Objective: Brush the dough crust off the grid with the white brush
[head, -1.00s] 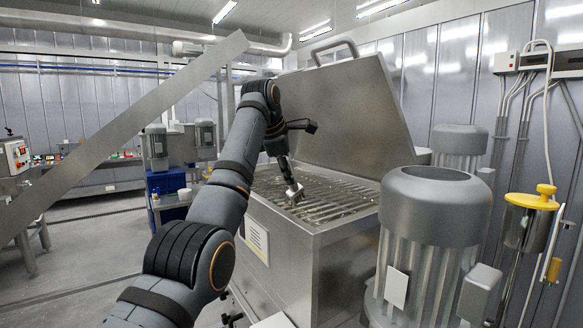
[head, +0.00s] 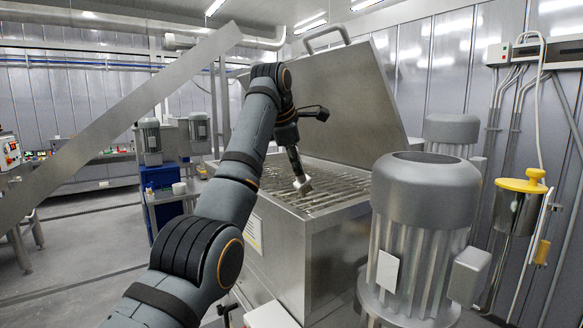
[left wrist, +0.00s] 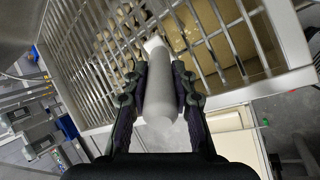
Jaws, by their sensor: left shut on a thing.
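The metal grid (head: 345,187) lies in the open top of a steel machine. My left gripper (head: 291,150) is over the grid's left part. In the left wrist view, my left gripper (left wrist: 160,95) is shut on the pale handle of the white brush (left wrist: 162,88). The brush head (head: 303,186) points down at the bars; I cannot tell whether it touches them. Tan dough crust (left wrist: 202,40) shows at and between the bars in the left wrist view. My right gripper is not in view.
The machine's raised lid (head: 345,100) stands behind the grid. A large ribbed motor housing (head: 425,200) stands close at the right front. A slanted metal beam (head: 120,115) crosses the left side. A yellow-topped canister (head: 521,186) hangs at the right wall.

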